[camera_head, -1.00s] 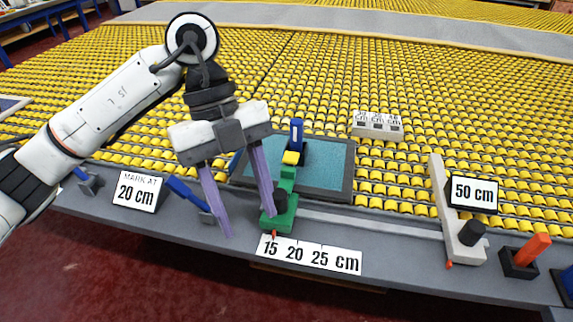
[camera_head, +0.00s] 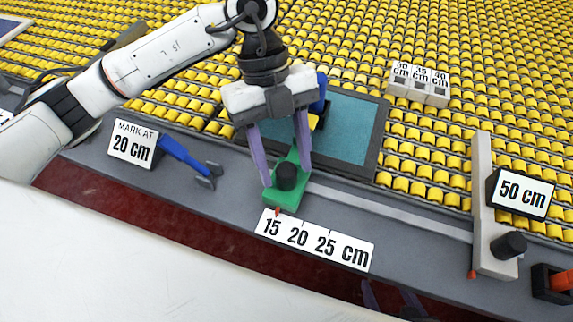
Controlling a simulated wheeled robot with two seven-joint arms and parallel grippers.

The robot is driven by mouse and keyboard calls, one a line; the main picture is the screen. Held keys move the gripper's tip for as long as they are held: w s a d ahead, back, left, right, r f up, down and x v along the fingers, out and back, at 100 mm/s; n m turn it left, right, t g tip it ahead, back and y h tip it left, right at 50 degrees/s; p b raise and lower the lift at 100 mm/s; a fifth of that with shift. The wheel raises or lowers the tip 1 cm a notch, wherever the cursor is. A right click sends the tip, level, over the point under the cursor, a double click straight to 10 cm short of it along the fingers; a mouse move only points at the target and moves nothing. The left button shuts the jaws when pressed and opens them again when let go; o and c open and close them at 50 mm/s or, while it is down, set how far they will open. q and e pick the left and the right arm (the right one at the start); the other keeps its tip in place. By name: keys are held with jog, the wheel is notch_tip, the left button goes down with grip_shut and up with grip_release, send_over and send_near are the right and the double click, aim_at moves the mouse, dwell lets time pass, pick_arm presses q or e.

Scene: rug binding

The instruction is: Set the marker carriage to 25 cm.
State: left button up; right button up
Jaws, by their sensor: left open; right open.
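The green marker carriage (camera_head: 285,196) sits on the rail (camera_head: 390,212) at the front of the table. Its red pointer is at the 15 mark of the white scale (camera_head: 314,240), which reads 15, 20, 25 cm. A black knob (camera_head: 287,178) stands on the carriage. My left gripper (camera_head: 287,176) is open, its purple fingers on either side of the knob; I cannot tell if they touch it. My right gripper (camera_head: 391,298) shows only partly at the bottom edge, dark and away from the carriage, with nothing visible in it.
A white stop bar (camera_head: 484,200) with a 50 cm sign (camera_head: 522,194) stands to the right. A card (camera_head: 133,143) reads "mark at 20 cm", beside a blue-handled tool (camera_head: 185,157). A teal panel (camera_head: 345,125) and number blocks (camera_head: 418,85) lie behind, among yellow rollers.

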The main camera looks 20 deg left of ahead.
pick_arm(q)
jog(key=shift+x, duration=0.8)
jog(key=shift+f, duration=0.1)
pick_arm(e)
jog(key=shift+w+r, duration=0.1)
jog(key=shift+w, duration=0.15)
